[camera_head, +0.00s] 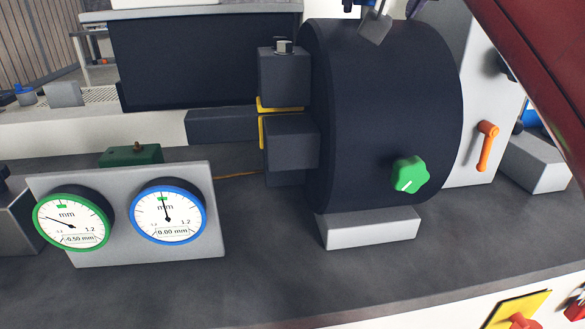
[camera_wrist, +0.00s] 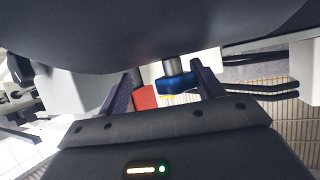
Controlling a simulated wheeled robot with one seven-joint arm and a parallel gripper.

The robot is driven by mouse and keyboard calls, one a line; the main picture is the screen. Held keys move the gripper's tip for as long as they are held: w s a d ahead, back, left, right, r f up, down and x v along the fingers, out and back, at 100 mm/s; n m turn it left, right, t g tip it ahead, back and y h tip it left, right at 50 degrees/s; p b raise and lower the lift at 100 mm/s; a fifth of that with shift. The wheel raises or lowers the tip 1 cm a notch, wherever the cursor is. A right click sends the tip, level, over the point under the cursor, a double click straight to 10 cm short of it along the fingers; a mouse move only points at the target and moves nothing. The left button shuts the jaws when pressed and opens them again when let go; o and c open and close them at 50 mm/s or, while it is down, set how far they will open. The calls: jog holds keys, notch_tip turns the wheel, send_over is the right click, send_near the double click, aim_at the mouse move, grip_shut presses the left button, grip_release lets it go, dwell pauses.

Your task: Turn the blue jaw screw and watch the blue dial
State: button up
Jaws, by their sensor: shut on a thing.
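The blue jaw screw (camera_wrist: 178,84) shows in the wrist view as a blue knob on a metal shaft under the dark round body. My gripper (camera_wrist: 166,84) is shut on it, with the right finger close against its side. In the head view only part of my gripper (camera_head: 375,26) shows, at the top of the dark drum; a sliver of blue is beside it. The blue dial (camera_head: 168,211) stands front left, facing me. Its needle points nearly straight up at the green mark and its readout shows 0.00 mm.
A green dial (camera_head: 72,222) beside it reads about -0.50 mm. A green knob (camera_head: 411,175) sits on the drum (camera_head: 385,110). An orange lever (camera_head: 487,145) is on the right. A red part (camera_wrist: 145,97) lies between my fingers' outlines in the wrist view.

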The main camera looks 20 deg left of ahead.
jog(key=shift+w+d+r, duration=0.1)
jog(key=shift+d+r, duration=0.05)
jog(key=shift+d, duration=0.05)
notch_tip(320, 180, up, 2)
jog(key=shift+r+p, duration=0.15)
jog(key=shift+p, duration=1.05)
jog(key=shift+r, duration=0.8)
jog(key=shift+s+a+r, duration=0.2)
jog(key=shift+a+r, duration=0.05)
jog(key=shift+r, duration=0.3)
jog(key=shift+d+r, duration=0.15)
jog(key=shift+r, duration=0.3)
jog(key=v, duration=0.6)
jog(key=shift+b, duration=0.35)
